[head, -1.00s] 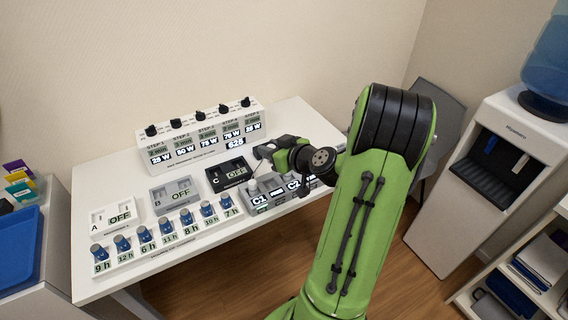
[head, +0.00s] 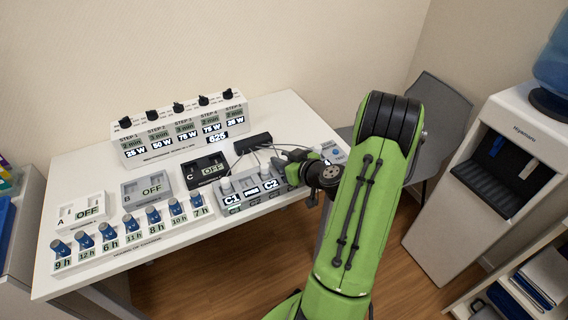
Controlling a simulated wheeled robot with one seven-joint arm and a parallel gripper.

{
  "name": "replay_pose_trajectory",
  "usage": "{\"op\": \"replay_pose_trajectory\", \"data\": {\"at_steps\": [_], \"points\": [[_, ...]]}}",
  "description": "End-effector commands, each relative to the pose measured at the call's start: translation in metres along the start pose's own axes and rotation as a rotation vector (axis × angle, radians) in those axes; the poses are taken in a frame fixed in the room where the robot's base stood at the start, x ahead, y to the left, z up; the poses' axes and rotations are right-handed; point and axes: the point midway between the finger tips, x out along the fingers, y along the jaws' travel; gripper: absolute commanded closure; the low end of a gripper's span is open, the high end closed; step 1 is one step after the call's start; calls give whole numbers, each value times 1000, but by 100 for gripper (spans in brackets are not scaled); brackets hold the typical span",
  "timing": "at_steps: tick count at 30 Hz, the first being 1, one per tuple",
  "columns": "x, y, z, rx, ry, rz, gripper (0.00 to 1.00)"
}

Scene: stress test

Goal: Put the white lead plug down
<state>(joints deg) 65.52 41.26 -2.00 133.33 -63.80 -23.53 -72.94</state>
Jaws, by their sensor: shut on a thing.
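My gripper (head: 284,160) is at the right part of the white table, just above and behind the grey charger strip (head: 252,201) marked C1 and C2. It is shut and partly hidden by its own wrist. The white lead plug is too small and covered to make out at the fingers. Thin leads run from near a black block (head: 253,143) toward the gripper and the strip. I cannot tell whether the held plug touches anything.
A white step panel (head: 180,138) with black knobs stands at the back. Boxes A (head: 70,216), B (head: 146,189) and C (head: 206,169) sit in front. A rack (head: 135,240) of blue-capped bottles lines the front edge. A water cooler (head: 505,150) stands right.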

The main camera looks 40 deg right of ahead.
Motion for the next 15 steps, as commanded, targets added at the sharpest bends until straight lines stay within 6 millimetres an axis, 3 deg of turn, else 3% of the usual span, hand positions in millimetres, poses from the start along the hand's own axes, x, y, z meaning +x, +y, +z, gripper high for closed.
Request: {"op": "replay_pose_trajectory", "data": {"at_steps": [11, 12, 15], "points": [[2, 0, 4, -2, 2, 1, 100], [2, 0, 4, -1, 1, 0, 67], [1, 0, 3, -1, 1, 0, 51]]}}
